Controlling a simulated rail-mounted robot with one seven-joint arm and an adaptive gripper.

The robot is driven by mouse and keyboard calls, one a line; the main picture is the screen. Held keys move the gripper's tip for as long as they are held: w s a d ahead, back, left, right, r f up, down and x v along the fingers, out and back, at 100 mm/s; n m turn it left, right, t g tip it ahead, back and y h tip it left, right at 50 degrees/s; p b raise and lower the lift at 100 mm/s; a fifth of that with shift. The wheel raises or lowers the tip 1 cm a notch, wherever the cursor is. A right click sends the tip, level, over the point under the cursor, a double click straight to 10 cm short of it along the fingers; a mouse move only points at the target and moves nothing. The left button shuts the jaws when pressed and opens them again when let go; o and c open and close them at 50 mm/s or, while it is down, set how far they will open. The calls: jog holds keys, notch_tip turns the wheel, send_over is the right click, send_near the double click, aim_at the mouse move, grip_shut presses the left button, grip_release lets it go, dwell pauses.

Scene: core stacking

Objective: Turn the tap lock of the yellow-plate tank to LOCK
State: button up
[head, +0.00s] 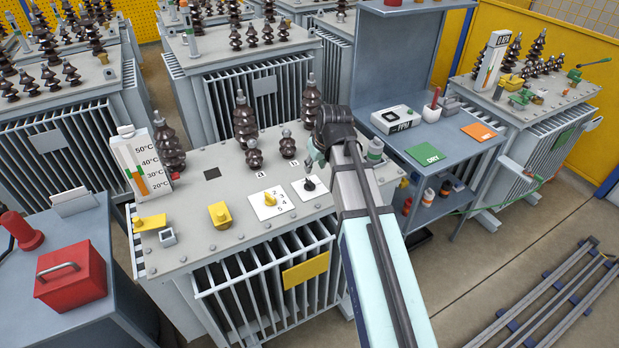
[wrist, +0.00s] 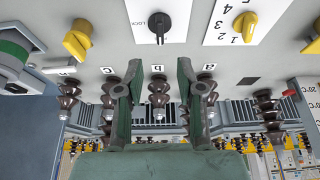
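The yellow-plate tank is the grey transformer at the front; its yellow plate (head: 305,270) is on the finned front side. Its tap lock is a black knob (head: 309,184) on a small white plate on the lid. In the wrist view the black knob (wrist: 159,22) has the word LOCK to its left, and its pointer mark faces down the picture, not toward that word. My gripper (wrist: 157,72) is open and empty, its two green fingers apart. The knob shows beyond the fingertips, untouched. In the head view my gripper (head: 325,145) is partly hidden by my wrist.
A yellow numbered selector (head: 269,200) is beside the tap lock. Tall brown insulators (head: 244,122) rise behind it on the lid. A yellow knob (wrist: 78,38) shows left in the wrist view. A shelf bench with a green DRY card (head: 432,155) stands right.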

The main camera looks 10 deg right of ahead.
aim_at(309, 180)
jog(key=p+x, duration=0.1)
jog(key=x, duration=0.8)
jog(key=shift+w+f+p, duration=0.2)
jog(key=shift+f+p, duration=0.15)
jog(key=shift+p, duration=0.05)
grip_shut()
